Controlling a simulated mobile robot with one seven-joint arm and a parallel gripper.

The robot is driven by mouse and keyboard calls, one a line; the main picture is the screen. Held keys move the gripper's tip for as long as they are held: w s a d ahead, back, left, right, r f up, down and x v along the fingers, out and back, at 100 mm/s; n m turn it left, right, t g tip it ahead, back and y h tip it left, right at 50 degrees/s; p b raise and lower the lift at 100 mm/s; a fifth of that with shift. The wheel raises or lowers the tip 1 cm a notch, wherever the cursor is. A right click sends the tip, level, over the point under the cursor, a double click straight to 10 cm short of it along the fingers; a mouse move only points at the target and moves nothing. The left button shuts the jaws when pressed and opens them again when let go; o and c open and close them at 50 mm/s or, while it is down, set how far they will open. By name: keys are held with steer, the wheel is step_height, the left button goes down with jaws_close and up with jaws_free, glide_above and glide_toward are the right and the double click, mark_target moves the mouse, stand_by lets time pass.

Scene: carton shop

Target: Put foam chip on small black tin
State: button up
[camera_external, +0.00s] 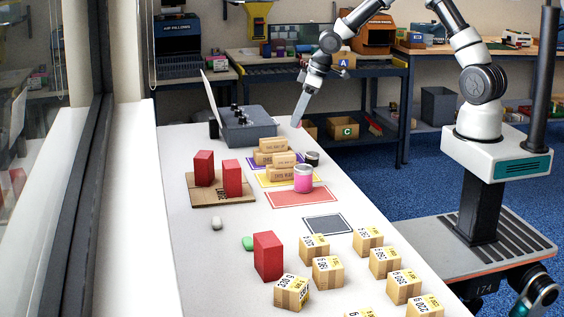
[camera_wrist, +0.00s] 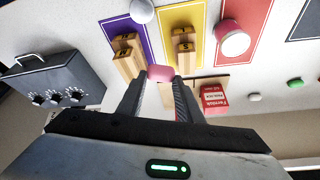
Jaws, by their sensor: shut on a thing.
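My gripper (camera_external: 297,120) is shut on a small pink foam chip (camera_wrist: 160,73), held between the fingertips. The chip shows as a small pink spot (camera_external: 297,124) under my fingers in the external view. My gripper is at the far end of the white table, beyond the tin. The small black tin (camera_external: 312,158) stands upright by the purple mat, behind the pink tin. Its pale round top (camera_wrist: 142,10) shows at the top edge of the wrist view; nothing is seen on it.
A pink tin (camera_external: 303,179) with a pale lid stands close to the black tin. Wooden blocks (camera_external: 272,158) lie on purple and yellow mats. A grey box with knobs (camera_external: 247,127) is left of my gripper. Red boxes (camera_external: 233,178) stand upright nearer; several cartons (camera_external: 328,270) fill the near end.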

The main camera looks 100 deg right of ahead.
glide_above(307, 153)
steer(key=s, duration=0.1)
steer(key=shift+m, duration=0.3)
steer(key=f, duration=0.5)
steer(key=shift+s+a+b, duration=0.2)
steer(key=shift+a+b, duration=0.15)
steer(key=shift+b, duration=0.05)
steer(key=shift+f+b, duration=0.4)
steer(key=shift+f, duration=1.75)
steer(key=shift+f+b, duration=0.35)
steer(key=shift+f, duration=0.15)
steer(key=o, duration=1)
